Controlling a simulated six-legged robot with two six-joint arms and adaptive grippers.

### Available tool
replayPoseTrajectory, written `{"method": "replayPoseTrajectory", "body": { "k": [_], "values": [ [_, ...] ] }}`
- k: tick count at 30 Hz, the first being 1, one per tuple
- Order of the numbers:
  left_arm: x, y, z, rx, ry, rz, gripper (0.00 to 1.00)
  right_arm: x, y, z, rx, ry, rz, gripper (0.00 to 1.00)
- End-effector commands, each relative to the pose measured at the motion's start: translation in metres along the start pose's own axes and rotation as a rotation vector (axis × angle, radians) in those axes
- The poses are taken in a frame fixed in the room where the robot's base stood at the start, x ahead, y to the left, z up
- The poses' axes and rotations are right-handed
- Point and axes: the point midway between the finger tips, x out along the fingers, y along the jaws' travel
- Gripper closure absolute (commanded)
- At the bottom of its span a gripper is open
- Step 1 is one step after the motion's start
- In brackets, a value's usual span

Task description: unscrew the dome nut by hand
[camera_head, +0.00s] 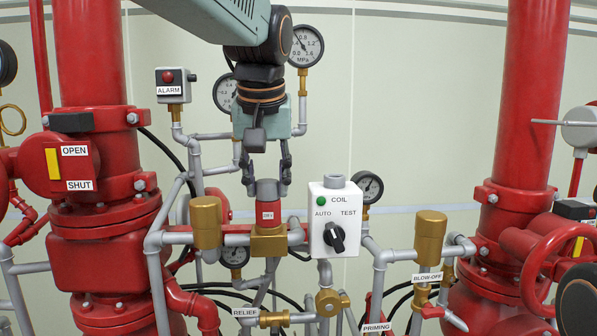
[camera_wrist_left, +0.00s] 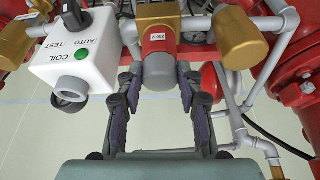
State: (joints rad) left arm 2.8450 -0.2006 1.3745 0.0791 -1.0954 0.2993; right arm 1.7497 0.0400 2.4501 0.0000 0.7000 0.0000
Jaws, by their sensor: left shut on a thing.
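The dome nut (camera_head: 266,187) is a grey rounded cap on top of the red solenoid coil (camera_head: 267,212), which has a small white label and sits on a brass valve body (camera_head: 268,242). My left gripper (camera_head: 267,181) points down from above, with one dark finger on each side of the nut, and is shut on it. In the left wrist view, the dome nut (camera_wrist_left: 159,73) lies between the fingertips of my left gripper (camera_wrist_left: 159,84). The red coil (camera_wrist_left: 158,42) is just beyond it. The finger contact itself is hard to make out. My right gripper is not in view.
A white COIL switch box (camera_head: 333,220) with a black knob stands close to the right of the coil. A brass cylinder (camera_head: 206,222) stands close to the left. Pressure gauges (camera_head: 306,46) and grey pipes surround the arm. Thick red risers (camera_head: 528,95) flank the space.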

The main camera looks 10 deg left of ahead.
Motion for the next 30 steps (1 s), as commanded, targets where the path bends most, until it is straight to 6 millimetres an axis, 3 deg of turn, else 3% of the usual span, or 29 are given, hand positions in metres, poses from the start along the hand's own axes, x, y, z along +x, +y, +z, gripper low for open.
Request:
{"method": "replayPoseTrajectory", "body": {
  "k": [17,30],
  "values": [
    [-0.021,0.000,-0.009,0.002,0.006,0.003,1.00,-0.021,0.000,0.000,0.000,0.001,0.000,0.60],
    [-0.033,0.000,-0.015,0.002,0.007,0.003,1.00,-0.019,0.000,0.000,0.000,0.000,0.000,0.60]
  ]
}}
